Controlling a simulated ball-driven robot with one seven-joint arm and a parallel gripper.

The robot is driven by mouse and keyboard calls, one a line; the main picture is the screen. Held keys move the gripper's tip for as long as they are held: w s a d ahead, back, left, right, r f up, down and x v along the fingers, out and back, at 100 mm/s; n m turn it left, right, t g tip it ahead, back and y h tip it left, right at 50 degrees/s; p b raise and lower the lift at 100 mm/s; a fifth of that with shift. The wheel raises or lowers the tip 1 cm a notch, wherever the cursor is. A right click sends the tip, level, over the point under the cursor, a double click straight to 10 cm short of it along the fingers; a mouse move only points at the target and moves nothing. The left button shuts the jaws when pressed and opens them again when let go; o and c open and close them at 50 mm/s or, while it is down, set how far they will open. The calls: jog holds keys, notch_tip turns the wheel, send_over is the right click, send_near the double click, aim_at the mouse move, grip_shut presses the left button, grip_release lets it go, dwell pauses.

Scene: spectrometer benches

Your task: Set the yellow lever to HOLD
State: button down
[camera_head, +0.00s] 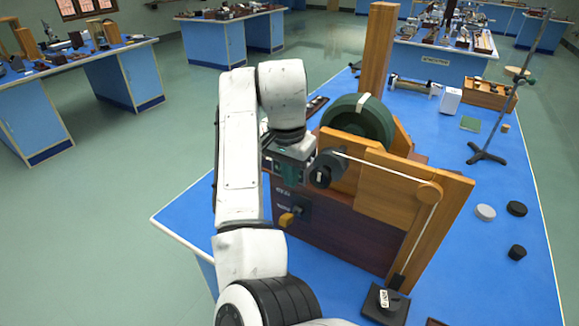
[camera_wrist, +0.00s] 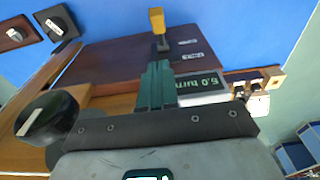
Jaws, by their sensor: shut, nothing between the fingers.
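The yellow lever (camera_head: 287,219) sits on a dark mount low on the front of a dark wooden panel (camera_head: 340,238). It also shows at the top of the wrist view (camera_wrist: 157,20), pointing away from its dark base. Two small pale labels (camera_wrist: 190,49) lie beside the base; their words are too small to read for certain. My gripper (camera_wrist: 157,66) is shut and empty, its green fingers together. The fingers point towards the lever base, and a visible gap separates their tips from the yellow handle. In the head view my gripper (camera_head: 290,172) is above the lever, partly hidden by my arm.
A display reading about "5.0 turn" (camera_wrist: 200,86) is beside my fingers. A black knob with a white line (camera_head: 326,168) sticks out close to my gripper. A green wheel (camera_head: 358,122) and a wooden frame with a cord stand behind. Open floor lies left.

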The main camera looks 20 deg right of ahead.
jog(key=p, duration=0.1)
send_over(289, 215)
notch_tip(289, 215, down, 7)
jog(key=shift+r, duration=0.1)
jog(key=shift+s+a+f+p, duration=0.15)
jog(key=shift+f+p, duration=0.15)
jog(key=shift+f, duration=0.35)
jog(key=shift+f, duration=0.1)
